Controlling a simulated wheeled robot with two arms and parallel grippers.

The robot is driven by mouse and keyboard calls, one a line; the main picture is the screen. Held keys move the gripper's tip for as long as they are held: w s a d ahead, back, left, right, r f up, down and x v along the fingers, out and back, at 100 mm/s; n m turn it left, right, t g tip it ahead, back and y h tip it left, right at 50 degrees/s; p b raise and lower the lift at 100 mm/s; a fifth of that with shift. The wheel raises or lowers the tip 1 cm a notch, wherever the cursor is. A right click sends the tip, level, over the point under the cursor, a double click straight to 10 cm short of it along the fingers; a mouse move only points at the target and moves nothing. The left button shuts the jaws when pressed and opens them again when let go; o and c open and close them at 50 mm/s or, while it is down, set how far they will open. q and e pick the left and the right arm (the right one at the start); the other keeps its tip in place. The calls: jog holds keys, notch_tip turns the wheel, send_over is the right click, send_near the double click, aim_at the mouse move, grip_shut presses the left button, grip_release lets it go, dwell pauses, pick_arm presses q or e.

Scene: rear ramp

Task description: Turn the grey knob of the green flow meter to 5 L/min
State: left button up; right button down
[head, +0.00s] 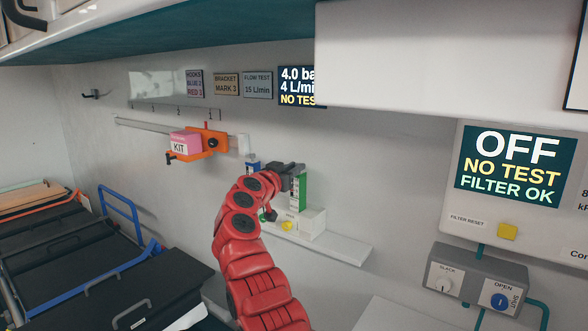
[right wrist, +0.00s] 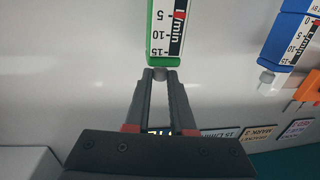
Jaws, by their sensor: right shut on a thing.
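The green flow meter (head: 301,192) is on the back wall in the head view, partly behind my right gripper (head: 288,174). In the right wrist view the green flow meter (right wrist: 153,35) is upside down at the top, with a white scale marked 5, 10 and 15. Its grey knob (right wrist: 160,73) is at the meter's end, between the fingertips of my right gripper (right wrist: 160,80), which is shut on it. A wall display (head: 297,86) shows 4.0 and 4 L/min, its right side cut off by a white cabinet. My left gripper is not in view.
A blue flow meter (right wrist: 288,35) is beside the green one. A shelf (head: 340,250) with a white box (head: 312,222) is below. An orange bracket (head: 212,143) with a pink kit box (head: 186,141) is on the rail at left. A grey switch box (head: 470,285) is at right.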

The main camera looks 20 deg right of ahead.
jog(key=shift+f, duration=0.1)
dwell(0.8)
jog(key=c, duration=0.8)
grip_release()
jog(key=shift+w, duration=0.1)
jog(key=shift+o, duration=0.2)
jog(key=b+v, duration=0.2)
jog(key=v, duration=1.5)
jog(key=shift+a+b, duration=0.2)
jog(key=shift+b, duration=0.2)
